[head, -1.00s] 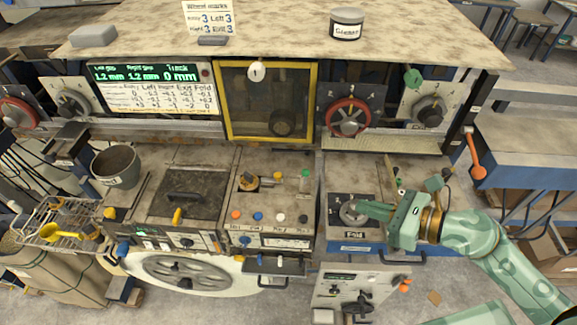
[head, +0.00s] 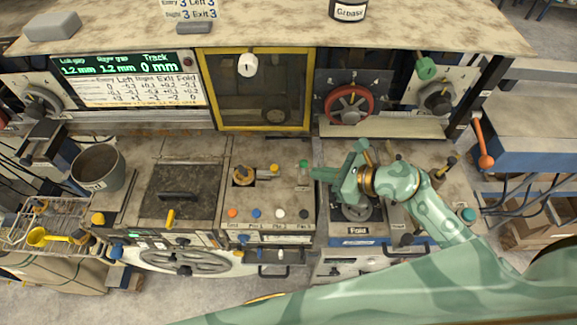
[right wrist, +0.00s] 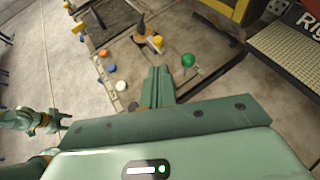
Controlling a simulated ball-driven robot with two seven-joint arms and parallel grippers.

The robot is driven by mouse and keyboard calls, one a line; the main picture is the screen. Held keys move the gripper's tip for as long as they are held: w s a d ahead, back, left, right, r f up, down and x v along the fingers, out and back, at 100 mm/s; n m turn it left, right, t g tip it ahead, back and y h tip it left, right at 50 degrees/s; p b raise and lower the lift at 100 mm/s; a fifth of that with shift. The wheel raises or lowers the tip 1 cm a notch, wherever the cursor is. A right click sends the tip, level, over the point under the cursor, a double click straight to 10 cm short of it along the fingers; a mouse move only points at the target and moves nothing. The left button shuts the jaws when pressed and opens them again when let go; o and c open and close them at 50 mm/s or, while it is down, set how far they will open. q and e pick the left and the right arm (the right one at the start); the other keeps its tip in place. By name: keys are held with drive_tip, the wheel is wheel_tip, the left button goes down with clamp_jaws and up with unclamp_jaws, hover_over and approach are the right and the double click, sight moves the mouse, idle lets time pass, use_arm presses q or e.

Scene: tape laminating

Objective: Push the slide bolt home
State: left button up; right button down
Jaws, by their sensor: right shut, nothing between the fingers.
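My right gripper (head: 318,174) is shut and empty, with its fingers pointing left over the right edge of the button panel (head: 232,200). In the right wrist view its closed fingers (right wrist: 158,80) lie just beside a green knob (right wrist: 188,60); that knob (head: 304,164) is close to the fingertips in the head view. A short grey rod with a yellow end (head: 274,168) sits on the same panel beside a brass round part (head: 243,175). I cannot tell which part is the slide bolt. My left gripper (right wrist: 64,122) shows small in the right wrist view; its jaws are unclear.
A row of coloured buttons (head: 256,213) lies along the panel's front. A yellow-framed window (head: 309,95) and a red handwheel (head: 349,104) stand behind. The Fold dial (head: 356,212) is partly under my right gripper. A grey bucket (head: 97,167) stands at the left.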

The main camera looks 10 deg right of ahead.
sight(278, 170)
drive_tip(key=x, duration=0.9)
drive_tip(key=shift+w+a+f, duration=0.1)
drive_tip(key=shift+a+f, duration=0.05)
drive_tip(key=shift+a, duration=0.25)
drive_tip(key=shift+w+a+p, duration=0.2)
drive_tip(key=shift+a, duration=0.4)
drive_tip(key=shift+w+a+p, duration=0.15)
drive_tip(key=shift+a+p, duration=0.05)
drive_tip(key=shift+a, duration=0.4)
